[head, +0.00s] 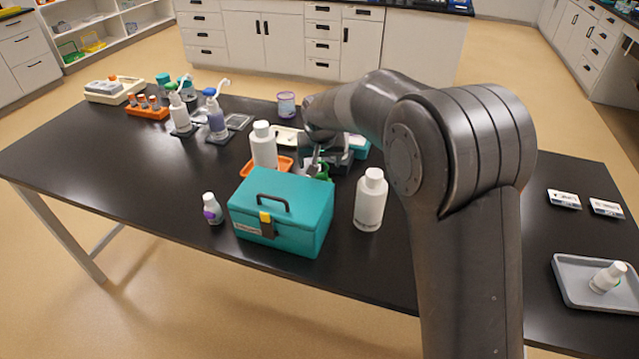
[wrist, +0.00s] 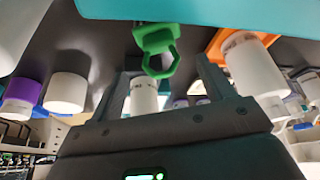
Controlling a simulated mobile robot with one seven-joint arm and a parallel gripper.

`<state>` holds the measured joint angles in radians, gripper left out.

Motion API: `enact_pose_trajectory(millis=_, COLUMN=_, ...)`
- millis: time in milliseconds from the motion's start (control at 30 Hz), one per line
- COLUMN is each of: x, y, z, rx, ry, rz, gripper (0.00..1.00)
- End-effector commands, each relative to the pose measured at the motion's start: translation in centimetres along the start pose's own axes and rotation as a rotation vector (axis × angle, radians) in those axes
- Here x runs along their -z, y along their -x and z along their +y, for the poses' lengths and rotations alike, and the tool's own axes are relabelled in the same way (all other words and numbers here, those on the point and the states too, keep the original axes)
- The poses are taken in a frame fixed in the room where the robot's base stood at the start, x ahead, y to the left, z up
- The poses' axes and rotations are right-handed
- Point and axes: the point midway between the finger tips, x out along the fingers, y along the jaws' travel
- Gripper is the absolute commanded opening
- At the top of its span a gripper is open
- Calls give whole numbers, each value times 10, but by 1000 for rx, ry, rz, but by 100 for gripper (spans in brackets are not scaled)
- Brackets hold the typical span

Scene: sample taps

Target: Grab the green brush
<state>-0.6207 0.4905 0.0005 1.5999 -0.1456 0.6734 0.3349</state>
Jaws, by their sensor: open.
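The green brush (wrist: 157,42) shows in the wrist view as a green piece with a ring-shaped end, near the space between my finger tips. Its far end is cut off or hidden by the teal surface at the top. In the head view only a small green part (head: 323,172) shows behind the teal toolbox. My gripper (wrist: 160,68) is open, with one finger on each side of the ring end and nothing visibly held. In the head view my gripper (head: 314,165) is low behind the toolbox, partly hidden. I cannot tell whether it touches the brush.
The teal toolbox (head: 283,226) stands in front of my gripper. A white bottle (head: 369,202) is to its right, and another white bottle (head: 264,146) stands by an orange tray (head: 248,168). A small purple-labelled bottle (head: 212,209) is at left. The table's left front is clear.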

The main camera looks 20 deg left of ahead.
Motion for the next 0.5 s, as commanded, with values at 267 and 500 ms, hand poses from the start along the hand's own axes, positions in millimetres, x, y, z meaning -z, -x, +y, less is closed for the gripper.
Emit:
enact_pose_trajectory(millis=267, x=-4, y=-38, z=0, rx=-1, ry=0, rz=-2, gripper=74)
enact_pose_trajectory(millis=500, x=-3, y=-49, z=0, rx=0, ry=0, rz=0, gripper=74)
